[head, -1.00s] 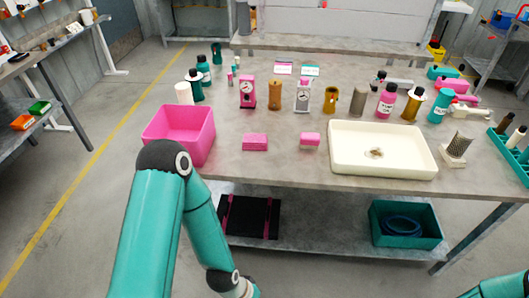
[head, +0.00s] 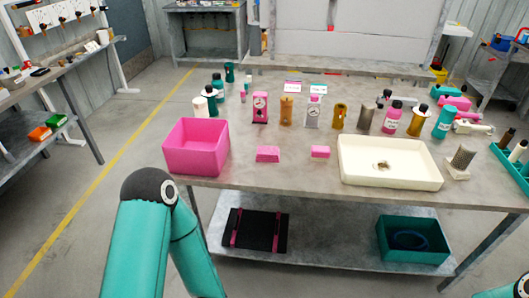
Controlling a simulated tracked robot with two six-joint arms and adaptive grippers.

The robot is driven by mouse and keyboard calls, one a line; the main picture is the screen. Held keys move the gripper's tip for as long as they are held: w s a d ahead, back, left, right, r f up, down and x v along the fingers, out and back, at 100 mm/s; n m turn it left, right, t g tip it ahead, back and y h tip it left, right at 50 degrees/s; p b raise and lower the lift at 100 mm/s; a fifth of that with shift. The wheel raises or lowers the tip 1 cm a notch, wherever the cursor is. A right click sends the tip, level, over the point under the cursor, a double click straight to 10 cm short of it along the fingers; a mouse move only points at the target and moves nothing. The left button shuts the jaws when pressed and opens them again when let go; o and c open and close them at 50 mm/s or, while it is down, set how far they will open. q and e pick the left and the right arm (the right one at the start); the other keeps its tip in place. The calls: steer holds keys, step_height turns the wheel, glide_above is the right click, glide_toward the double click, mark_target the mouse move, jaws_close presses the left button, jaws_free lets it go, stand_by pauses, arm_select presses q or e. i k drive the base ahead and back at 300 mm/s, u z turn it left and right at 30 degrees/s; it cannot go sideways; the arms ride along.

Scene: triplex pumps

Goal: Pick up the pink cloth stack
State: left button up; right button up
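Two small pink blocks that look like folded cloth lie on the grey workbench (head: 300,178). The left pink stack (head: 267,154) is the wider one, between the pink bin and the white tray. The right pink stack (head: 320,152) is smaller and lies close to the tray's left edge. I cannot tell from their look which one is the pink cloth stack. My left arm is at the lower left, in front of the bench, and its gripper is out of view. Only a bit of my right arm shows at the lower right corner; its gripper is out of view.
A pink bin (head: 196,147) stands at the bench's left front. A white tray (head: 390,176) is at the right front. Bottles, a pink scale (head: 260,108) and several other items line the back. A teal crate (head: 412,240) and a black mat (head: 255,230) are on the lower shelf.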

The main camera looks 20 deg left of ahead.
mark_target(264, 153)
steer(key=i, duration=0.85)
steer(key=z, duration=0.05)
